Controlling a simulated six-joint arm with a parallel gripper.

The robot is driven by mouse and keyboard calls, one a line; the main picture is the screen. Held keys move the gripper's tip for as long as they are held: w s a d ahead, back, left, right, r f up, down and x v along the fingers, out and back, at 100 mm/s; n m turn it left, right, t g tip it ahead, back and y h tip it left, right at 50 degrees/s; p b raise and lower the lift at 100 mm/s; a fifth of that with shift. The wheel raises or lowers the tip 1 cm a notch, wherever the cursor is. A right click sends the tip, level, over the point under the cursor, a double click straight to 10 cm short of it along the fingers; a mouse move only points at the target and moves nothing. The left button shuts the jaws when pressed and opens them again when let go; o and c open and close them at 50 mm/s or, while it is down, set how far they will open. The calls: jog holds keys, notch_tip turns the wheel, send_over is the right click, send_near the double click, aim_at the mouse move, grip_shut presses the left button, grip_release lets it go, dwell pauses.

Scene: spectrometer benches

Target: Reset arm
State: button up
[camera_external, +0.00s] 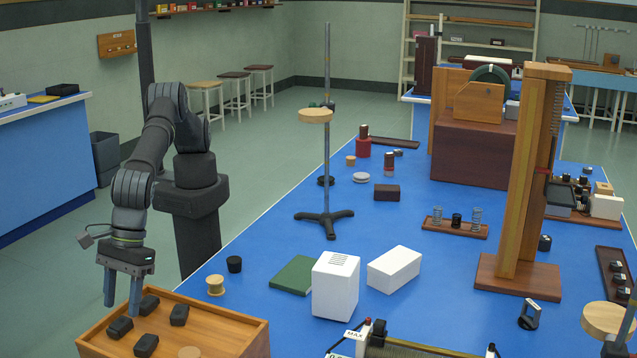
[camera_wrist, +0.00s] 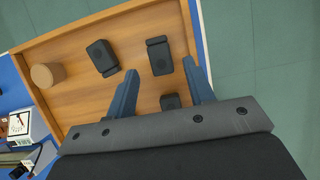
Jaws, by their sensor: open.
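My gripper (camera_external: 122,305) hangs pointing down over the left part of a wooden tray (camera_external: 225,340) at the front left of the blue bench. Its two blue-grey fingers are spread apart, with nothing held between them. The gripper also shows in the wrist view (camera_wrist: 165,85), its fingers above the tray floor.
A round wooden piece (camera_wrist: 47,75) sits in the tray. On the bench near it stand a wooden spool (camera_external: 215,285), a black cylinder (camera_external: 234,264), a green plate (camera_external: 294,275), a white box (camera_external: 335,285) and a tall ring stand (camera_external: 326,150). Open floor lies left of the bench.

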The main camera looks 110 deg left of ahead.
aim_at(121, 321)
jog(key=v, duration=0.8)
jog(key=x, duration=1.2)
jog(key=shift+a, duration=0.2)
jog(key=r, duration=0.5)
jog(key=shift+s, duration=0.3)
jog(key=s+r, duration=0.7)
jog(key=s, duration=0.4)
jog(key=w+a+f+n, duration=0.1)
jog(key=w+a+f, duration=0.2)
jog(key=w+a, duration=0.3)
jog(key=w+a+f+n+t, duration=0.1)
jog(key=w+a+f, duration=0.25)
jog(key=a, duration=0.45)
jog(key=w+a+f, duration=0.3)
jog(key=w+a, duration=0.2)
jog(key=a, duration=0.2)
jog(key=w+f, duration=0.1)
jog(key=w, duration=0.2)
jog(key=w+a+f, duration=0.1)
jog(key=w+f, duration=0.1)
jog(key=w, duration=0.1)
jog(key=w+f, duration=0.2)
jog(key=w, duration=0.1)
jog(key=shift+a+f, duration=0.1)
jog(key=shift+a, duration=0.25)
